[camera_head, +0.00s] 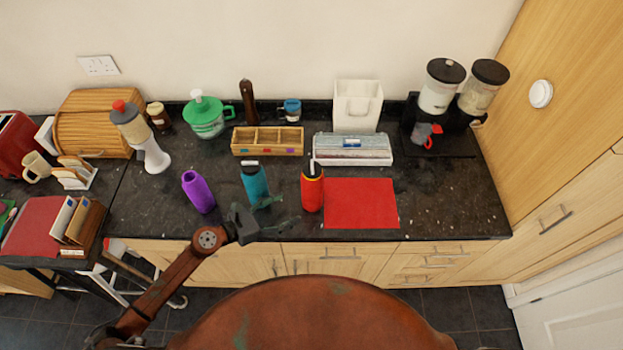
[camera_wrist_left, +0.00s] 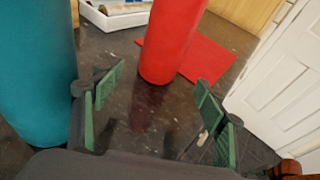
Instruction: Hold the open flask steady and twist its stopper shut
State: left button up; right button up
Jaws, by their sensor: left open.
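Three upright flasks stand in a row near the counter's front edge: a purple flask (camera_head: 198,193), a teal flask (camera_head: 255,184) and a red flask (camera_head: 312,190). The red flask has a dark stopper (camera_head: 313,168) with a pale handle, standing up higher than the teal flask's top. My left gripper (camera_head: 276,214) is open and empty, in front of the teal and red flasks. In the left wrist view, the red flask (camera_wrist_left: 171,40) stands beyond the gap between the fingers (camera_wrist_left: 158,98), and the teal flask (camera_wrist_left: 36,75) is close on the left. My right gripper is not in view.
A red mat (camera_head: 362,204) lies right of the red flask. Behind stand a wooden divided box (camera_head: 267,151), a white-and-grey tray (camera_head: 352,160), a white bin (camera_head: 358,125) and a green-lidded pot (camera_head: 207,128).

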aim_at(303, 203)
pick_arm(q)
jog(key=shift+w+d+f, duration=0.1)
jog(key=shift+d+f, duration=0.1)
jog(key=x, duration=0.3)
jog(key=shift+w+d, duration=0.2)
jog(key=shift+d, duration=0.05)
jog(key=x, duration=0.4)
jog(key=shift+d+f, duration=0.15)
jog(key=shift+f, duration=0.05)
jog(key=shift+w+d+f, duration=0.2)
jog(key=shift+w+d, duration=0.25)
jog(key=shift+d, duration=0.1)
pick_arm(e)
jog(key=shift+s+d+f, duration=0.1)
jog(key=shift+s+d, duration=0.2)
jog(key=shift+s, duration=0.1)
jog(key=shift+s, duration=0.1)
